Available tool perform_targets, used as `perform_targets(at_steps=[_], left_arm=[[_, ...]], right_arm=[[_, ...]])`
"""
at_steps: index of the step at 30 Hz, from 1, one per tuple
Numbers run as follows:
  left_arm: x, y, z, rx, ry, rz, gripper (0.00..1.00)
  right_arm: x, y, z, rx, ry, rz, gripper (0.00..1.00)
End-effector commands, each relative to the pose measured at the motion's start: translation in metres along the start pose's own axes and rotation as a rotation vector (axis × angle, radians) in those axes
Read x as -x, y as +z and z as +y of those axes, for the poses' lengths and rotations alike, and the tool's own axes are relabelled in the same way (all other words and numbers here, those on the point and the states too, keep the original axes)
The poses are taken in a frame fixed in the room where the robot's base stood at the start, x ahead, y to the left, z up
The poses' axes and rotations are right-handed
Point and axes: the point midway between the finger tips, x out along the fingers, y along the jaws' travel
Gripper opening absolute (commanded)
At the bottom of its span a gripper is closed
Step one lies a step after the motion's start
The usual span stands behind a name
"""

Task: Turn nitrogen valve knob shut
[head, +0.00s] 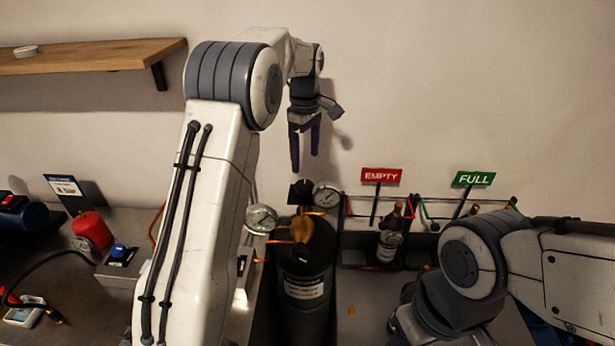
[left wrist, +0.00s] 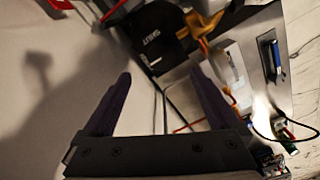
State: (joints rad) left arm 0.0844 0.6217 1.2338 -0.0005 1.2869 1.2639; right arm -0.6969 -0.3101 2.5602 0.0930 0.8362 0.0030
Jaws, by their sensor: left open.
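The nitrogen valve knob (head: 301,192) is black and sits on top of a dark gas cylinder (head: 307,292) with brass fittings. In the left wrist view the black knob (left wrist: 158,38) shows white lettering that reads SHUT, beyond my fingertips. My left gripper (head: 305,160) points down above the knob, apart from it, with its two dark fingers spread and nothing between them. The same open fingers show in the left wrist view (left wrist: 160,78). My right arm enters from the right; its gripper does not show.
Two round gauges (head: 261,218) (head: 327,196) flank the valve closely. A red EMPTY sign (head: 381,175) and a green FULL sign (head: 474,179) stand to the right, near a dark bottle (head: 389,246). A wooden shelf (head: 90,57) hangs upper left. A red container (head: 92,230) stands left.

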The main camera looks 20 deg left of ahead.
Motion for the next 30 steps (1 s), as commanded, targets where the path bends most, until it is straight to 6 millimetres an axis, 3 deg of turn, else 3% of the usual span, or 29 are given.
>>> perform_targets(at_steps=[12, 18, 26, 30], left_arm=[[-0.071, -0.001, -0.002, 0.0, -0.003, -0.001, 0.94], [-0.085, 0.0, -0.001, -0.002, 0.0, -0.001, 0.94], [-0.087, 0.001, -0.001, -0.004, 0.001, 0.0, 0.94], [-0.087, 0.001, -0.001, -0.004, 0.001, 0.0, 0.41]], right_arm=[[0.019, -0.001, -0.001, 0.003, 0.0, 0.0, 0.47], [0.022, -0.001, -0.002, 0.004, 0.0, 0.0, 0.47], [0.021, -0.001, -0.002, 0.004, 0.0, 0.0, 0.47], [0.021, -0.001, -0.002, 0.004, 0.0, 0.0, 0.47]])
